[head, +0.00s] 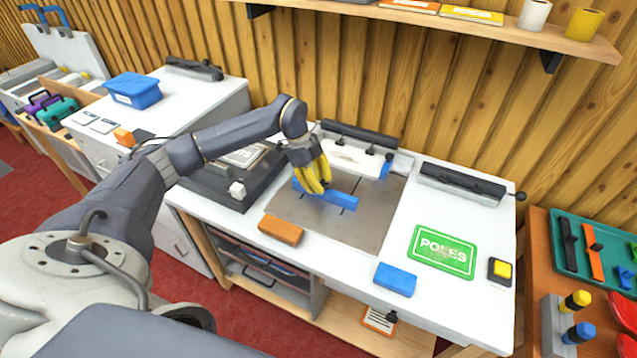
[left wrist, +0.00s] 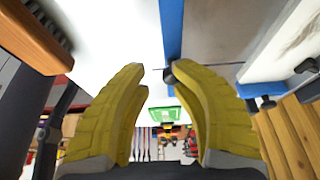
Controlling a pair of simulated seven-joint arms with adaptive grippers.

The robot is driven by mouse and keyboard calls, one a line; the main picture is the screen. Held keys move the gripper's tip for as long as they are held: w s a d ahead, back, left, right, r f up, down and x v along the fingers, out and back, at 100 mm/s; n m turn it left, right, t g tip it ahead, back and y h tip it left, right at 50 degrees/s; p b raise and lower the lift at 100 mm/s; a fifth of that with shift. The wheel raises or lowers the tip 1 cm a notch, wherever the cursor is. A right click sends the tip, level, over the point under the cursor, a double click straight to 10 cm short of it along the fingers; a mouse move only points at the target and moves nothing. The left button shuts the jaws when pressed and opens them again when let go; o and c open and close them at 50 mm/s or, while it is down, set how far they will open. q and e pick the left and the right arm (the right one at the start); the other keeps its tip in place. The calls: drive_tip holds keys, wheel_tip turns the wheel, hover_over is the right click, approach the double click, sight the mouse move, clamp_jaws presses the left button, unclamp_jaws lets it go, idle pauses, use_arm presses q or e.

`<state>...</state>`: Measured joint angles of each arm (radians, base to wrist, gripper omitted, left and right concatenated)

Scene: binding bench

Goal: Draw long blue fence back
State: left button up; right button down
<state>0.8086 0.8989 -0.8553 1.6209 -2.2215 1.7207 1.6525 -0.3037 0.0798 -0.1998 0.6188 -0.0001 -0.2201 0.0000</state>
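The long blue fence (head: 341,199) lies across the grey plate (head: 365,228) on the white bench. It also shows in the left wrist view (left wrist: 172,28), running up from near the fingertips. My left gripper (head: 316,188) has yellow fingers and points down at the fence's left part, covering some of it. In the left wrist view the fingers (left wrist: 160,68) are apart, with a small dark knob (left wrist: 168,77) close to the right fingertip. I cannot tell whether they touch. My right gripper is not in view.
An orange block (head: 281,231) and a blue block (head: 396,279) lie near the bench's front edge. A green sign (head: 442,251) and yellow button (head: 501,269) are to the right. A small blue upright piece (head: 386,166) stands at the plate's back. A shelf (head: 480,30) overhangs behind.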

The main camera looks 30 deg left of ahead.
use_arm(q)
drive_tip(key=o, duration=0.4)
drive_tip(key=shift+s+d, duration=0.1)
drive_tip(key=shift+d, duration=0.35)
drive_tip(key=v, duration=1.2)
drive_tip(key=shift+a, duration=0.45)
